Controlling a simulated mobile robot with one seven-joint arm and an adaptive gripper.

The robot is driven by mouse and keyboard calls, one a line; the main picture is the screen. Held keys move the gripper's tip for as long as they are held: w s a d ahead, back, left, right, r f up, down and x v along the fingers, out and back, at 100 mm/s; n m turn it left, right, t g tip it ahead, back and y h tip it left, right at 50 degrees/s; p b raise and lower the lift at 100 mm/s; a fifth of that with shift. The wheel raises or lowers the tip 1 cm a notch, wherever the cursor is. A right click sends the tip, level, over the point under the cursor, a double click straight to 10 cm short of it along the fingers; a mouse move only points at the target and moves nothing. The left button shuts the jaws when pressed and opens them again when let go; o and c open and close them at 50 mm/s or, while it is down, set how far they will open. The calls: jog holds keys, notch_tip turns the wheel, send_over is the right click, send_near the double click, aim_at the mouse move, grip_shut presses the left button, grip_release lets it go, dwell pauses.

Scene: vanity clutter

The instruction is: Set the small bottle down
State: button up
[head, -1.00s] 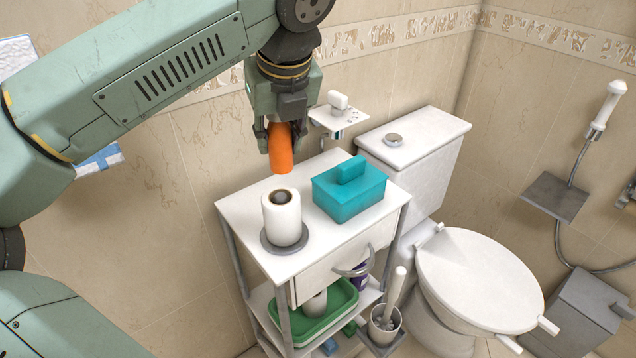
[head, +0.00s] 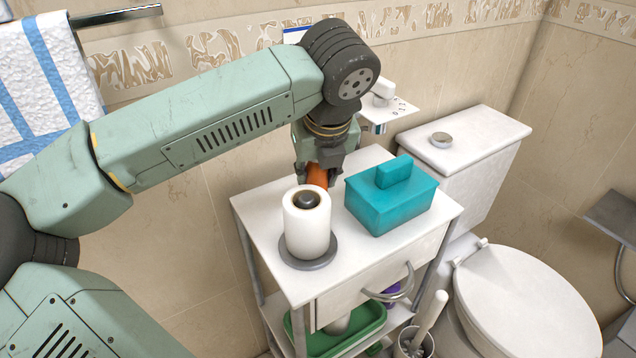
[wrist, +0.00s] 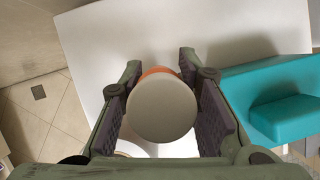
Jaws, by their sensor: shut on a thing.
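The small bottle (head: 317,176) is orange and sits between my fingers in the head view, mostly hidden behind them and the paper roll. In the wrist view its round pale end (wrist: 162,108) faces the camera, with a strip of orange behind it. My gripper (head: 318,180) is shut on the bottle, pointing down at the back of the white cabinet top (head: 262,207). Whether the bottle's lower end touches the top cannot be seen.
A paper roll on a grey-based holder (head: 307,222) stands just in front of my gripper. A teal lidded box (head: 392,203) stands to the right. In the wrist view, bare white surface (wrist: 150,35) shows beyond the bottle.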

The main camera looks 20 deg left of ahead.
jog(key=shift+f, duration=1.5)
jog(key=shift+f, duration=0.2)
jog(key=o, duration=1.2)
jog(key=shift+r, duration=0.1)
